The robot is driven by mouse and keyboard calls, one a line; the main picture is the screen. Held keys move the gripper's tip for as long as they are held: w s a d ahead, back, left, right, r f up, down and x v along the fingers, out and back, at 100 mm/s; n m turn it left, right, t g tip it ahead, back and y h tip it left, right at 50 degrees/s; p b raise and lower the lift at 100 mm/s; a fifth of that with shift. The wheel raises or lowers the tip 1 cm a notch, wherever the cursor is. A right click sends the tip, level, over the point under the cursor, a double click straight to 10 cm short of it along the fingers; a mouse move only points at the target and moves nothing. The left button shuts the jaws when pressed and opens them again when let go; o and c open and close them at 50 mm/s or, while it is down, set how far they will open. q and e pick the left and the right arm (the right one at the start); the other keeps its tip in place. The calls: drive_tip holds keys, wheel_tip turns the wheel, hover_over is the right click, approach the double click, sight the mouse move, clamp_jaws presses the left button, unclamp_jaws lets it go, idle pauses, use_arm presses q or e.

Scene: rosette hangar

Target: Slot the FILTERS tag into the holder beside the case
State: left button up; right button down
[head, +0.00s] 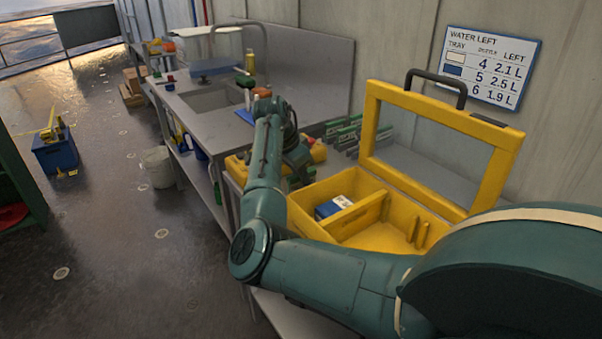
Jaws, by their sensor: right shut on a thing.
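The yellow case (376,193) stands open on the bench, its clear-windowed lid (377,103) raised at the back. A blue and white box (333,207) lies in its left compartment. My right gripper (297,172) points down just left of the case's back left corner. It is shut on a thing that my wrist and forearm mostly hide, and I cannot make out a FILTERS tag. Green and grey upright pieces (345,134) stand behind the case, left of the lid. I cannot tell whether they include the holder. My left gripper is out of view.
Another yellow item (236,169) lies beside my forearm, partly hidden. The bench has a sink (208,97) farther back. A water board (490,67) hangs on the wall behind the lid. A white bucket (158,167) and a blue crate (56,153) stand on the otherwise largely clear floor.

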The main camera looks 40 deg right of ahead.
drive_tip(key=shift+f+b, duration=0.3)
drive_tip(key=shift+f, duration=0.9)
drive_tip(key=shift+f, duration=0.35)
idle(1.2)
idle(0.3)
drive_tip(key=c, duration=1.3)
unclamp_jaws()
drive_tip(key=shift+c, duration=0.2)
drive_tip(key=shift+o, duration=0.2)
drive_tip(key=o, duration=0.4)
